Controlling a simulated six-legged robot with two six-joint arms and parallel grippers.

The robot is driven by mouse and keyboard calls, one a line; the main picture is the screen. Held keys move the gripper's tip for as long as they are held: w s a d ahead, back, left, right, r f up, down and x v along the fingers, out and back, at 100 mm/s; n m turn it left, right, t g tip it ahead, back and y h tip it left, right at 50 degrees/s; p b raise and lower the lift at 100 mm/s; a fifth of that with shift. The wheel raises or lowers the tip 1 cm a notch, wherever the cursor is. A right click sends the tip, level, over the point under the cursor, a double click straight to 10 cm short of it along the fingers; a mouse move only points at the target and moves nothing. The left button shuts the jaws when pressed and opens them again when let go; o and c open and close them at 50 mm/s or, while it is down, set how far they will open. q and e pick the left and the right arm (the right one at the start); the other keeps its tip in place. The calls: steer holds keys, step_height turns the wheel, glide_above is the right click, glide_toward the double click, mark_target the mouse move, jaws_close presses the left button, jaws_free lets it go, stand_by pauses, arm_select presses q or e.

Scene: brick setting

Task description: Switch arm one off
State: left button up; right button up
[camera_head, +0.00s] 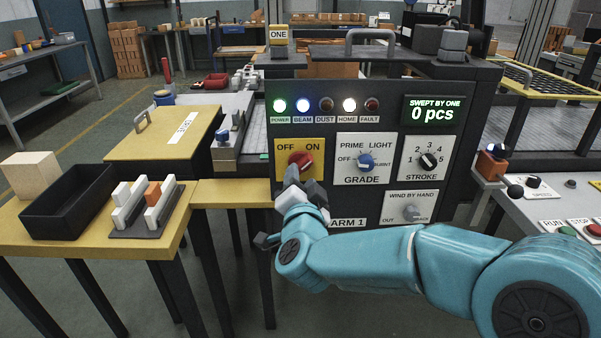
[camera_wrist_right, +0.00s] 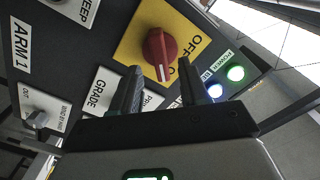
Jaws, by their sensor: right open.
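The arm 1 control panel (camera_head: 385,118) stands in front of me. Its red OFF/ON knob (camera_head: 306,158) sits on a yellow plate (camera_head: 314,148) at the panel's left. In the wrist view the red knob (camera_wrist_right: 160,48) shows a white mark that points toward the partly hidden ON label. The green power light (camera_head: 280,105) is lit. My right gripper (camera_head: 303,184) is open just below and in front of the knob; in the wrist view its fingertips (camera_wrist_right: 158,70) are spread near the knob with nothing between them. My left gripper is not in view.
The grade knob (camera_head: 366,161), stroke knob (camera_head: 428,160) and wind-by-hand knob (camera_head: 411,212) are close to my right arm. A yellow table with a black tray (camera_head: 70,212) stands at left. A console with buttons (camera_head: 545,212) is at right.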

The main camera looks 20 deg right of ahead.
mark_target(300, 170)
steer(key=shift+x, duration=2)
jaws_close()
